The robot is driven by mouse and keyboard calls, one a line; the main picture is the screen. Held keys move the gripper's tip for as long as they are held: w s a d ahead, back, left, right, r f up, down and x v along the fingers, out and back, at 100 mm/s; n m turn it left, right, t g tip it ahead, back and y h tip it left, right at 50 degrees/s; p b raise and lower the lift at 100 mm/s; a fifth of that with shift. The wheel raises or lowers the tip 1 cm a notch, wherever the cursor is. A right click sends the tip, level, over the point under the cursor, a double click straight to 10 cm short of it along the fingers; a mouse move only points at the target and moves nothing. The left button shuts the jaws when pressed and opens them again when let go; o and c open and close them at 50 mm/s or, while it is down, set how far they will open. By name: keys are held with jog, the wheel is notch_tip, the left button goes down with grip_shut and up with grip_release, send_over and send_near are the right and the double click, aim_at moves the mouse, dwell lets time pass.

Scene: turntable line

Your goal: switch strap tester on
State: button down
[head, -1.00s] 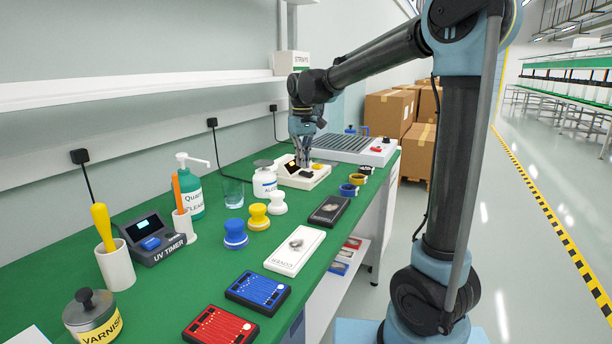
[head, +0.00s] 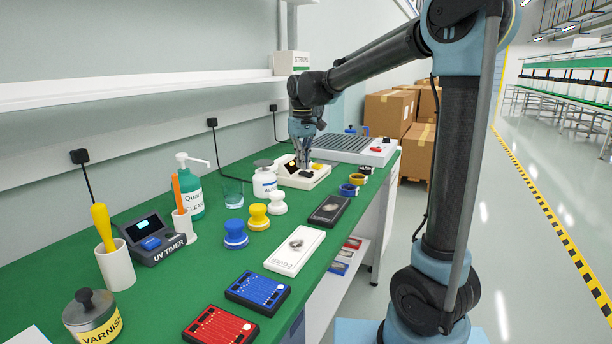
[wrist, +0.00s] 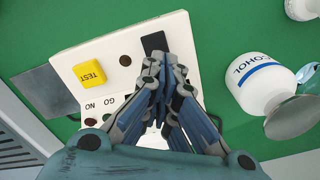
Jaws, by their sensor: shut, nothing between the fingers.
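The strap tester (head: 313,183) is a white box on the green bench, below my gripper (head: 303,164). In the wrist view its white top (wrist: 112,48) carries a yellow TEST button (wrist: 89,74), a dark round spot (wrist: 125,60), a black rectangular part (wrist: 154,42) and small dark lamps by the GO and NO labels (wrist: 100,104). My gripper (wrist: 167,62) points down with its fingers together and empty. Its tips overlap the near edge of the black part; I cannot tell if they touch it. The fingers hide part of the box.
A white ALCOHOL bottle (head: 264,182) stands close to the left of the tester; it also shows in the wrist view (wrist: 258,82). A grey ribbed machine (head: 352,146) lies behind.

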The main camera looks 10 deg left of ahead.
aim_at(303, 172)
jog(key=shift+f, duration=0.8)
dwell(0.5)
jog(key=shift+r, duration=3.55)
jog(key=shift+d, duration=0.1)
jog(key=s+d+f+m, duration=0.1)
jog(key=s+d+f, duration=0.1)
jog(key=d, duration=0.4)
jog(key=s+d+f+m, duration=0.1)
jog(key=s+d, duration=0.4)
jog(key=d, duration=0.2)
jog(key=s+d+f+m+t, duration=0.1)
jog(key=s+d+f, duration=0.1)
jog(key=d, duration=0.5)
jog(key=shift+s+d+f+m, duration=0.25)
jog(key=shift+s+f+m, duration=0.1)
jog(key=shift+s, duration=0.3)
jog(key=s+d+f+m, duration=0.2)
jog(key=s+d+f, duration=0.4)
jog(key=s+f, duration=0.2)
jog(key=s+d+f+m+t, duration=0.1)
jog(key=s+d+f+m, duration=0.1)
jog(key=s+d+f, duration=0.4)
notch_tip(303, 172, down, 3)
jog(key=shift+s+d+f, duration=0.1)
jog(key=shift+s+d, duration=0.15)
jog(key=shift+s, duration=0.8)
